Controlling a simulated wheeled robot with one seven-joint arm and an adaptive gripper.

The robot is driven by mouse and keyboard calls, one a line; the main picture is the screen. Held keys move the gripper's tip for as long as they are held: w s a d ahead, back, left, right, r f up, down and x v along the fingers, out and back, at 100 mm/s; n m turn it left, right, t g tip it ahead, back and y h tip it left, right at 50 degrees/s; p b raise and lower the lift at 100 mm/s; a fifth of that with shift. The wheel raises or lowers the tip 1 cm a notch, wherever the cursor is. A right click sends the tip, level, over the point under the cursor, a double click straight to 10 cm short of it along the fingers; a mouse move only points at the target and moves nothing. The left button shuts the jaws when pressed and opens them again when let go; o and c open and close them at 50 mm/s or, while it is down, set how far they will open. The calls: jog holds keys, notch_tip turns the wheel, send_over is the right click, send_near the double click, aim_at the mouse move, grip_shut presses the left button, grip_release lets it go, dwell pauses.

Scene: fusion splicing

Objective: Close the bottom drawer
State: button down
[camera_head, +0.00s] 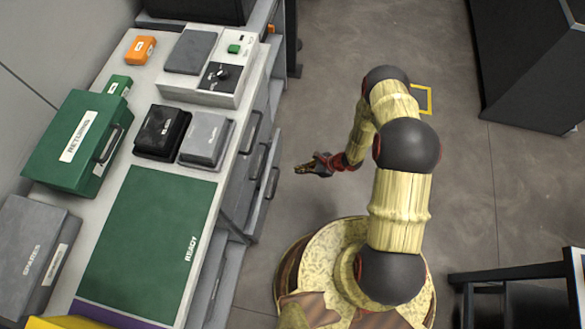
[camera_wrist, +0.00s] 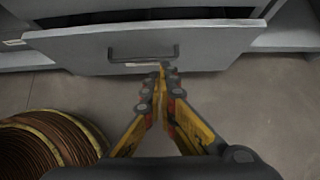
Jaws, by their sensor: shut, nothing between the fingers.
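The bottom drawer is a grey drawer (camera_head: 268,193) under the left bench, standing out further than the drawers above it. In the wrist view its front (camera_wrist: 215,47) spans the top of the picture, with a dark opening behind its upper edge. A dark bar handle (camera_wrist: 143,58) is on that front. My gripper (camera_head: 301,169) is to the right of the drawer, over the floor, with its fingers pointing at it.
The bench (camera_head: 145,166) carries a green mat (camera_head: 150,235), a green case (camera_head: 78,142), grey and black boxes and a device with a knob. A black cabinet (camera_head: 530,65) stands at the upper right and a dark stand (camera_head: 510,275) at lower right. Floor between is open.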

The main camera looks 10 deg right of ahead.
aim_at(267, 169)
jog(key=shift+w+a+r+b+x, duration=0.1)
jog(key=shift+a+r+b+x, duration=0.25)
jog(key=shift+b+x, duration=1.1)
jog(key=shift+w+a+r+b+x, duration=0.1)
jog(key=shift+a+r+b+x, duration=0.15)
jog(key=shift+x, duration=2.25)
jog(key=shift+w+a+r+b+x, duration=0.1)
jog(key=shift+a+r+b+x, duration=0.5)
jog(key=shift+x, duration=1.4)
jog(key=shift+d+f, duration=0.2)
jog(key=shift+d, duration=0.05)
jog(key=shift+w+a, duration=0.3)
jog(key=shift+a, duration=0.45)
jog(key=shift+w+a, duration=0.25)
jog(key=shift+a, duration=0.5)
jog(key=shift+w+a, duration=0.3)
jog(key=shift+a, duration=0.45)
